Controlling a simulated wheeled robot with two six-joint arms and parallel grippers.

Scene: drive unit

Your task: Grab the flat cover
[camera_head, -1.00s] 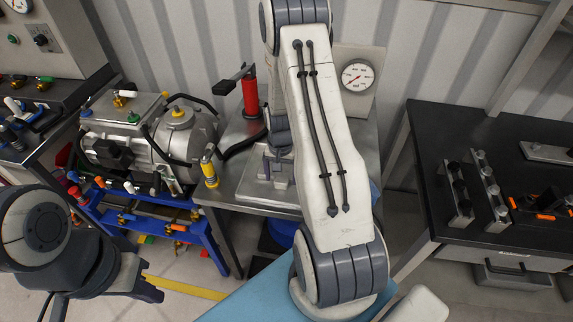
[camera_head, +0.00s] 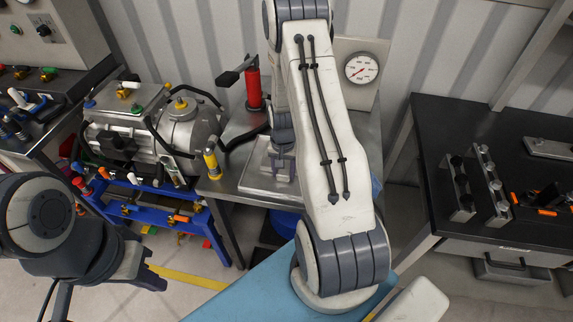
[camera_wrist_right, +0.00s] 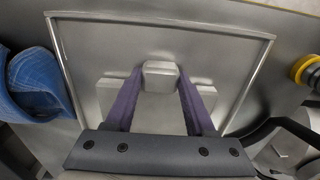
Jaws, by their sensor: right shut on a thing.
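The flat cover is a square grey metal plate with raised blocks, lying on the steel table in the head view (camera_head: 252,184). It fills much of the right wrist view (camera_wrist_right: 85,50). My right gripper (camera_wrist_right: 160,82) reaches down over it, its purple fingers on both sides of the raised middle block (camera_wrist_right: 160,72), shut on it. In the head view my right gripper (camera_head: 283,163) is partly hidden by its own arm. My left gripper (camera_head: 150,280) is low at the left, away from the cover; its fingers are not clear.
The steel table (camera_head: 229,184) also bears a red hand pump (camera_head: 253,90) and a gauge panel (camera_head: 361,68). A metal drive unit (camera_head: 150,130) sits on a blue cart to the left. A black table (camera_head: 440,130) is at the right.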

